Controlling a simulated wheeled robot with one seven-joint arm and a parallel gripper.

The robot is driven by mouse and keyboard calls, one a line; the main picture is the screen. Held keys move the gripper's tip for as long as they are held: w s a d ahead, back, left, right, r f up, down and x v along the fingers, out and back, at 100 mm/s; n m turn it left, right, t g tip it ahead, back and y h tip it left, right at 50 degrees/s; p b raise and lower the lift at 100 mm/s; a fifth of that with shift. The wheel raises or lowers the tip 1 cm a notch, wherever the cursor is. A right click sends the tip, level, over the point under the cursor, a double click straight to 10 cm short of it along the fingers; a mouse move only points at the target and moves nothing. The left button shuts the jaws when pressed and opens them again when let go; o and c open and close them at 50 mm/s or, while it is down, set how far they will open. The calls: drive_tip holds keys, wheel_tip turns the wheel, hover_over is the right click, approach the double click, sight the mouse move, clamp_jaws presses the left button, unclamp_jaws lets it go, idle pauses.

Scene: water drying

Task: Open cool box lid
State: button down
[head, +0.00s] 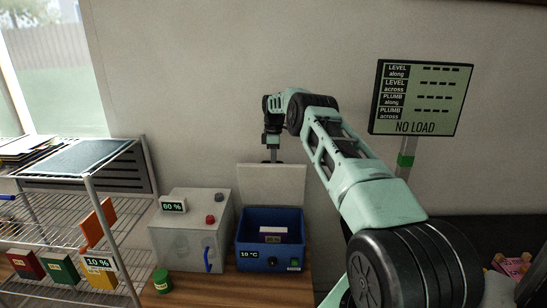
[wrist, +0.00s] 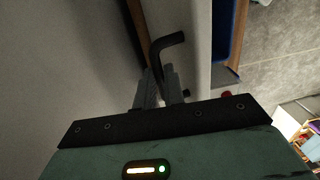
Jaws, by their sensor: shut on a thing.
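The blue cool box (head: 270,252) stands on the wooden bench in the head view, with a "10 °C" display on its front. Its pale lid (head: 272,184) stands raised, about upright, at the back of the box. My gripper (head: 273,157) is at the lid's top edge. In the wrist view, my gripper (wrist: 160,90) is shut on the lid's dark bent handle (wrist: 167,43). A strip of the blue box shows there beyond the lid. Inside the box, a purple item with a small display (head: 270,236) is visible.
A grey box (head: 190,235) with a "60 %" display stands left of the cool box. A green jar (head: 162,281) sits in front of it. A wire rack (head: 68,235) with small coloured boxes is at the left. The wall is close behind the lid.

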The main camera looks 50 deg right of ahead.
drive_tip(key=shift+d+f, duration=0.15)
drive_tip(key=shift+f, duration=0.4)
drive_tip(key=c, duration=1.5)
unclamp_jaws()
drive_tip(key=shift+w+d, duration=0.15)
drive_tip(key=r+p, duration=0.3)
drive_tip(key=r, duration=0.1)
drive_tip(key=r+p, duration=0.8)
drive_tip(key=shift+w+d+r, duration=0.15)
drive_tip(key=shift+w+d, duration=0.15)
